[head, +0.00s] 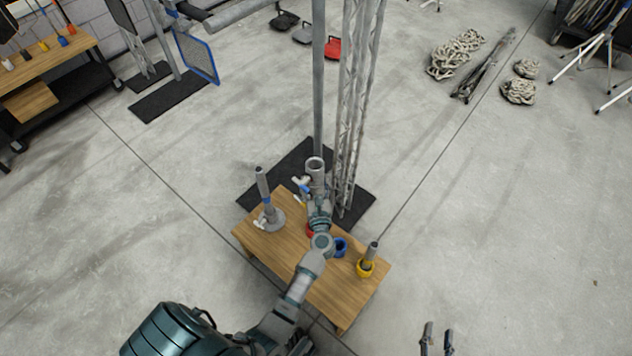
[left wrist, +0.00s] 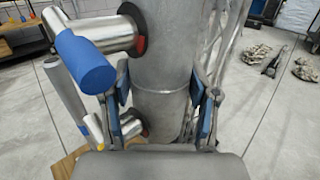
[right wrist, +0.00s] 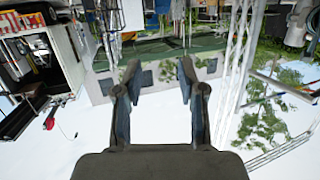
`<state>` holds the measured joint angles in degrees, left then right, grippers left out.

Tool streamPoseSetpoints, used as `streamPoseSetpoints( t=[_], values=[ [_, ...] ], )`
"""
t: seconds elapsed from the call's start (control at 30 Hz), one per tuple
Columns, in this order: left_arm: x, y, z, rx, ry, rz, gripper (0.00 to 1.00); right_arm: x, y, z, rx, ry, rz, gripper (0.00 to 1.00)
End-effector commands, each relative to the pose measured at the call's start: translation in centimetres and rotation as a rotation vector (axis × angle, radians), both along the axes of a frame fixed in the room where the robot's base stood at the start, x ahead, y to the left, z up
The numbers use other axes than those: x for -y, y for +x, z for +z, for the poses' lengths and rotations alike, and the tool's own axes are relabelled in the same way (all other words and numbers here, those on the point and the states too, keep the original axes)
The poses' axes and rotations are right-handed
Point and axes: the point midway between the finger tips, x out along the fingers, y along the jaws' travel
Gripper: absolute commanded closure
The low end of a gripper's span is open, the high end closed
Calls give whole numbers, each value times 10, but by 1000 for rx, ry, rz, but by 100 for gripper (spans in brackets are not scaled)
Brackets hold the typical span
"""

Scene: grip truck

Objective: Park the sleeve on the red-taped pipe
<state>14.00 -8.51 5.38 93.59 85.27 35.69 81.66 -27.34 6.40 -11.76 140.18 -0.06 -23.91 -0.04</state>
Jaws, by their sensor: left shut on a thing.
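My left gripper (head: 318,205) is shut on a grey hollow sleeve (head: 315,168); the left wrist view shows its blue-padded fingers (left wrist: 163,105) on both sides of the sleeve (left wrist: 160,60). The sleeve stands roughly upright, with its open top visible. A metal side handle with a blue grip (left wrist: 82,62) sticks out from it. A red piece (head: 310,231) on the table is mostly hidden under my left arm; I cannot tell whether it belongs to the red-taped pipe. The sleeve's lower end is hidden. My right gripper (head: 437,338) is open and empty, also in the right wrist view (right wrist: 158,95).
The wooden table (head: 350,298) also holds a blue-banded upright pipe (head: 263,185) at left, a blue ring (head: 340,246), and a short pipe in a yellow ring (head: 366,266). A tall pole (head: 319,90) and truss (head: 355,100) stand just behind. Open floor lies right.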

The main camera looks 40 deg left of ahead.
Motion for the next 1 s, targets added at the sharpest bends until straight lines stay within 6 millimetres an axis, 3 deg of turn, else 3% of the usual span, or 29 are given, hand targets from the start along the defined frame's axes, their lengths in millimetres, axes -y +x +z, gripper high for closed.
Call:
streamPoseSetpoints(
  t=[1.0],
  values=[
    [3,0,-12,11,19,-1,100,-7,8,41,288,86,2,60]
  ],
)
